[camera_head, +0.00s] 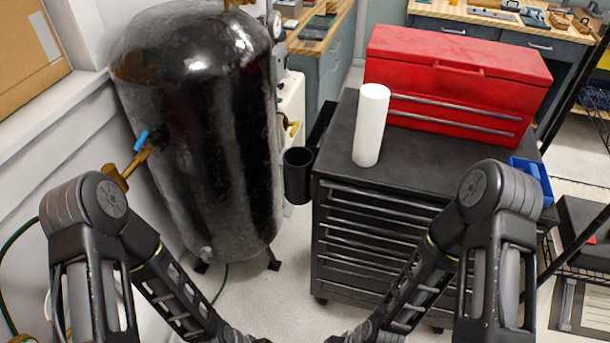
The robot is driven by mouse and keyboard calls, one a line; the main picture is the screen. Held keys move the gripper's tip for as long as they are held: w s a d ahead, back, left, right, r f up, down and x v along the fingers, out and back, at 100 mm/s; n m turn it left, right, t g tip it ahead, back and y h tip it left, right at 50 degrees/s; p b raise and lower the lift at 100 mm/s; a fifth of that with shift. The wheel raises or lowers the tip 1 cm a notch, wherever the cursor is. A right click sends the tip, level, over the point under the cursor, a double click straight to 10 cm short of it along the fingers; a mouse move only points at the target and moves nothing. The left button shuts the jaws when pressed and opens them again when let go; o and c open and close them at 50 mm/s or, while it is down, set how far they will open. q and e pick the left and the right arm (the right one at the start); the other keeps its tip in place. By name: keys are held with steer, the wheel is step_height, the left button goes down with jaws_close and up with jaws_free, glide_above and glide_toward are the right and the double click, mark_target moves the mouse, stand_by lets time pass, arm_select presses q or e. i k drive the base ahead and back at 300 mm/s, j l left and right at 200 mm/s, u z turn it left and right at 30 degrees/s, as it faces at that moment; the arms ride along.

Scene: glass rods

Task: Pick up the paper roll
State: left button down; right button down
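The paper roll (370,126) is a white cylinder standing upright on the black top of a tool cabinet (430,163), near its left part and in front of a red toolbox. Nothing touches the roll except the surface under it. My two arms come in from the lower left and lower right and angle down toward the bottom middle of the picture. Both grippers are out of view below the bottom edge, well below and in front of the roll.
A red toolbox (455,75) stands behind the roll. A black cup holder (298,174) hangs at the cabinet's left side. A large black tank (200,130) with brass valves stands at left. A blue bin (533,178) is at the cabinet's right. The cabinet top's front is clear.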

mark_target(375, 98)
steer(key=i+j, duration=0.3)
steer(key=i, duration=0.25)
steer(key=i+j, duration=0.3)
steer(key=i, duration=0.2)
steer(key=k+l+z, duration=0.35)
steer(key=k+l, duration=0.15)
steer(key=l, duration=0.15)
steer(key=i+j+u, duration=0.35)
steer(key=i+j, duration=0.2)
